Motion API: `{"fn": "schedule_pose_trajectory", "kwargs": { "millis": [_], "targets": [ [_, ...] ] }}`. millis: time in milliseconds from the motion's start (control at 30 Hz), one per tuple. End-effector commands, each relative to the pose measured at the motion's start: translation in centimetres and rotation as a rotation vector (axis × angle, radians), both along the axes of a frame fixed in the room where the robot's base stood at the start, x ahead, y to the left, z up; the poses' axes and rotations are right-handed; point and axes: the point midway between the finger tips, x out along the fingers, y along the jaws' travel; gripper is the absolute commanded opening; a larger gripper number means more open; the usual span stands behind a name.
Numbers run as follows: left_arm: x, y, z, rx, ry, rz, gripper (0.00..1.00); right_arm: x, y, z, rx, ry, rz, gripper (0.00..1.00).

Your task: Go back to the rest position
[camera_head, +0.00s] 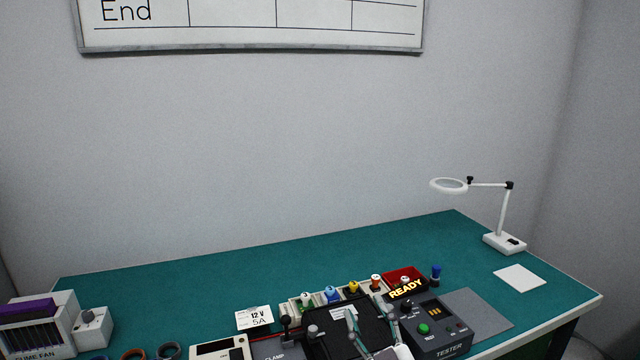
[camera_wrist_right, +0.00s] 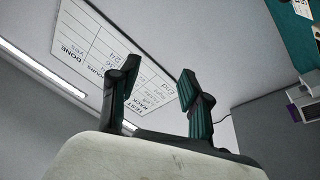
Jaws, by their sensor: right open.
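My right gripper (camera_head: 372,322) shows at the bottom of the head view, in front of the black fixture and left of the tester (camera_head: 440,328). In the right wrist view my right gripper (camera_wrist_right: 158,88) is open, its two dark fingers apart with nothing between them. Behind the fingers that view shows the whiteboard (camera_wrist_right: 90,60) and wall. My left gripper is not in view.
A green-topped bench (camera_head: 200,285) holds a clamp unit (camera_head: 275,347), a 12 V 5A card (camera_head: 254,318), a red bin (camera_head: 405,274), a magnifier lamp (camera_head: 504,242) and a fume fan (camera_head: 40,325). The back of the bench is clear.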

Motion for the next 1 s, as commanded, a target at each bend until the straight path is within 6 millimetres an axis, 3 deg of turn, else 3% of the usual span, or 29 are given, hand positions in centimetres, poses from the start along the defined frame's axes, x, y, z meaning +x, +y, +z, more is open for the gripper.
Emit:
{"fn": "schedule_pose_trajectory", "kwargs": {
  "millis": [33,133,200,333,533,833,1000],
  "targets": [
    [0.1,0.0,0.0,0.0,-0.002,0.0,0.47,-0.9,-2.5,-3.2,0.045,0.14,-0.085,0.47],
    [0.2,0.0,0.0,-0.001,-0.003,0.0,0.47,-3.5,-6.4,-9.3,0.094,0.412,-0.222,0.47],
    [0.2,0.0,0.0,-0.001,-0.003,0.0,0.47,-6.3,-8.5,-13.3,0.109,0.598,-0.292,0.47],
    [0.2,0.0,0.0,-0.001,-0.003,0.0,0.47,-12.1,-10.8,-18.9,0.117,0.895,-0.365,0.47],
    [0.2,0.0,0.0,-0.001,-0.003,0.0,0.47,-19.7,-12.0,-23.4,0.1,1.207,-0.396,0.47],
    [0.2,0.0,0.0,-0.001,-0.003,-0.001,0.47,-29.2,-12.5,-25.9,0.064,1.545,-0.377,0.47],
    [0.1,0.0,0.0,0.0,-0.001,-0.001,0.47,-27.9,-12.3,-30.2,0.057,1.558,-0.378,0.47]
  ]
}}
